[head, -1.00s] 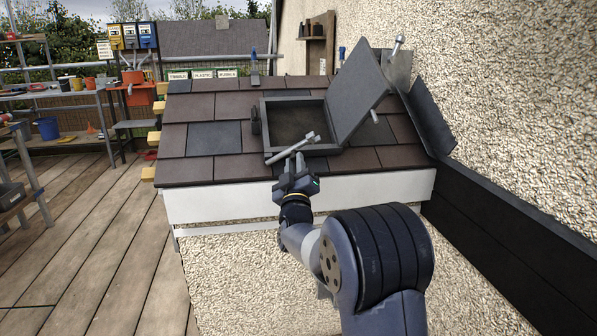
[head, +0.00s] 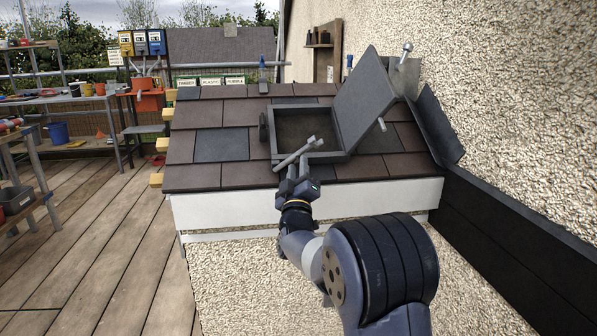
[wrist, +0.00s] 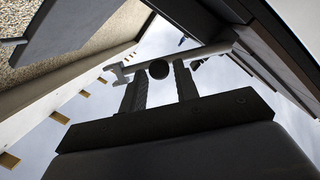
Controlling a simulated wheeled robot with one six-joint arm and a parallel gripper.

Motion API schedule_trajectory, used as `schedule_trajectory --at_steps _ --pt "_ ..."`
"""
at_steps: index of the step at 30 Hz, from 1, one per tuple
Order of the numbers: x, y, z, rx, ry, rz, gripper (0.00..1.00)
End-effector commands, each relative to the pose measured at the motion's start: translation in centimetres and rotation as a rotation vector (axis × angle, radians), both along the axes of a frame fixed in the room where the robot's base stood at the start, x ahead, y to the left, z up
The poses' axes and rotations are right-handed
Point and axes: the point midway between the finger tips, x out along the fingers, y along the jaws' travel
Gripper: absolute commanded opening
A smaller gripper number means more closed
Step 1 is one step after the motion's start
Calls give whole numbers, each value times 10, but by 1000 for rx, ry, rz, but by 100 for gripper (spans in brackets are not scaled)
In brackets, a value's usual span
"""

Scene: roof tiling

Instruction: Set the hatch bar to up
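The hatch (head: 309,158) is a dark-framed opening in the tiled roof. Its grey lid (head: 362,100) stands raised, leaning to the right. The hatch bar (head: 297,154) is a light grey rod with a forked end, lying slantwise across the hatch's front left edge, its right end farther up the picture. My gripper (head: 297,172) is just in front of the bar. In the wrist view its two fingers (wrist: 160,80) stand apart, with the bar (wrist: 203,52) crossing just beyond their tips. A dark round piece (wrist: 158,69) shows between the tips; contact cannot be told.
Brown and dark tiles (head: 221,145) surround the hatch. A rough wall (head: 500,90) and dark boarding (head: 510,235) close off the right side. A workbench (head: 75,97) stands at the back left. The plank deck (head: 90,250) is open at left.

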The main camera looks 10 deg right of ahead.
Motion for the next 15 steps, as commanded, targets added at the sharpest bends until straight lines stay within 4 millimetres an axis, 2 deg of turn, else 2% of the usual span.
schedule_trajectory --at_steps 1,4,15 --pt "0 0 0 0 1 -1 34" --pt "0 -1 -1 1 1 -1 42" --pt "-5 0 -3 2 3 -1 43"
